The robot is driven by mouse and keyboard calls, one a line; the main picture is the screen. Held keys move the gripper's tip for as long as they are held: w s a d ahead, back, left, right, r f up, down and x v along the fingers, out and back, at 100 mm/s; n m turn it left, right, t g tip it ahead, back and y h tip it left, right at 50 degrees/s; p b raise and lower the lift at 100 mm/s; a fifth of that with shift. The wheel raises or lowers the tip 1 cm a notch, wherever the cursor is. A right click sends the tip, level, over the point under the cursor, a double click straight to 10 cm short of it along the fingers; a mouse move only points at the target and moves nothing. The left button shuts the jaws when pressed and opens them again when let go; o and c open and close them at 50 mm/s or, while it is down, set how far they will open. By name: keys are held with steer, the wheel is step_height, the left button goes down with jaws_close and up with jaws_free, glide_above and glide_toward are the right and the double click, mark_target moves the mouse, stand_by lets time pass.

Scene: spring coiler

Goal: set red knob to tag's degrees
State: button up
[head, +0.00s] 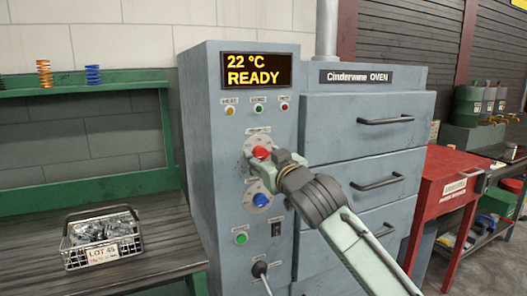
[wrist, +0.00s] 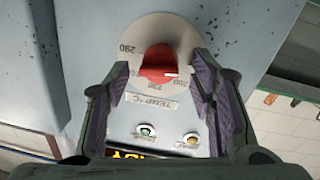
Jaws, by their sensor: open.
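The red knob (head: 261,152) sits on a round plate on the oven's control panel. In the wrist view the red knob (wrist: 157,67) has a white pointer mark towards the right. Its grey dial plate (wrist: 150,28) carries numbers, 290 among them, and a "TEMP °C" label; some numbers are partly hidden. My gripper (head: 278,161) is at the knob. In the wrist view my open gripper (wrist: 150,82) has one finger on each side of the knob; contact cannot be told. A tag (head: 103,254) on the wire basket reads "LOT 45"; its smaller line is unreadable.
The display (head: 256,71) reads "22 °C READY". The wire basket (head: 72,262) of metal parts stands on the bench at left.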

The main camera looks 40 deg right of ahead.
steer(key=shift+w+d, duration=0.1)
steer(key=shift+w, duration=0.3)
steer(key=shift+c, duration=0.2)
steer(key=c, duration=1.1)
